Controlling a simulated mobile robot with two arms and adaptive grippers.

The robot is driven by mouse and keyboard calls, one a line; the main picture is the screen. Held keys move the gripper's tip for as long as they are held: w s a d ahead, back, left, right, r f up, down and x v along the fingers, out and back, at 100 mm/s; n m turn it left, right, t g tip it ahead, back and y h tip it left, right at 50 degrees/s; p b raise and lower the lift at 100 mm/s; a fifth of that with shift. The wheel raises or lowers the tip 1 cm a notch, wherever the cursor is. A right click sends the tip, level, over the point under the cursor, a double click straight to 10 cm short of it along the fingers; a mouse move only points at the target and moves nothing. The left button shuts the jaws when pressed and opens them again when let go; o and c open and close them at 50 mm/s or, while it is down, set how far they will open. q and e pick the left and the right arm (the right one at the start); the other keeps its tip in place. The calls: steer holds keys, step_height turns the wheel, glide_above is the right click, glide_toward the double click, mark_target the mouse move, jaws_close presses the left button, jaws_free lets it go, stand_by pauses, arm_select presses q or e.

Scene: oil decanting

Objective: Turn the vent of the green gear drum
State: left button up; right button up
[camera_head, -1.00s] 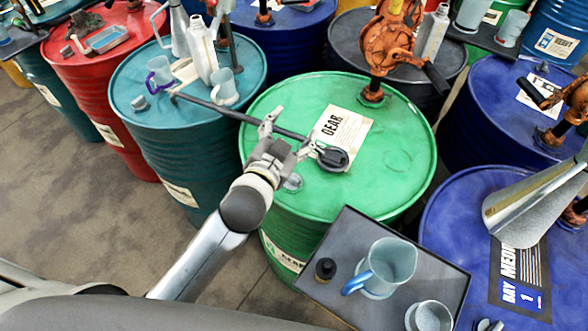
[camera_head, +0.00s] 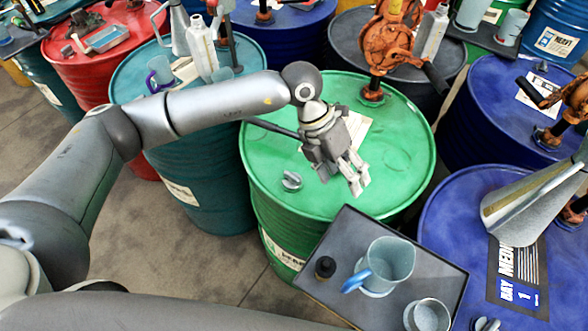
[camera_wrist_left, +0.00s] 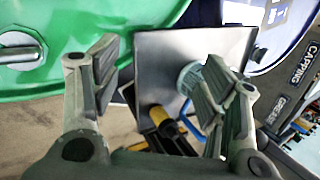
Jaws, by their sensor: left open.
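The green gear drum (camera_head: 400,150) stands in the middle of the head view. Its vent, a small grey winged fitting (camera_head: 291,181), sits on the lid near the front left rim. In the left wrist view the vent (camera_wrist_left: 18,50) shows at the left edge, outside the fingers. My left gripper (camera_head: 357,181) is open over the front of the lid, to the right of the vent and apart from it. In the left wrist view its spread fingers (camera_wrist_left: 160,78) have nothing between them. My right gripper is not in view.
A dark bar (camera_head: 270,127) reaches over the lid and runs behind my gripper. A grey tray (camera_head: 423,262) with a jug (camera_head: 388,266), a cup (camera_head: 428,316) and a small dark bottle (camera_head: 325,268) is in front. Blue drum (camera_head: 450,215) at right; teal drum (camera_head: 185,160) at left.

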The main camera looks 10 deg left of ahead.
mark_target(294, 176)
arm_select(q)
steer(key=w+a+n+t+y, duration=0.1)
steer(key=w+a+y, duration=0.45)
steer(key=a, duration=0.65)
steer(key=f+p, duration=0.1)
steer(key=f, duration=0.2)
steer(key=f+p, duration=0.1)
steer(key=f, duration=0.3)
steer(key=f+p, duration=0.1)
steer(key=f, duration=0.2)
steer(key=shift+d+f+p, duration=0.2)
steer(key=shift+d+p, duration=0.05)
steer(key=shift+p, duration=0.1)
steer(key=c, duration=1)
steer(key=shift+f+m+b, duration=0.15)
steer(key=shift+m+b, duration=0.45)
steer(key=shift+b, duration=0.4)
steer(key=m+b, duration=0.4)
steer(key=b, duration=0.2)
steer(key=m+b, duration=0.5)
steer(key=b, duration=0.1)
steer(key=m+b, duration=0.5)
steer(key=b, duration=0.1)
steer(key=shift+s+d+b, duration=0.2)
steer(key=shift+s+b, duration=0.15)
steer(key=shift+s+r+m+b, duration=0.1)
steer(key=shift+r+m+b, duration=0.1)
steer(key=shift+m+b, duration=1.3)
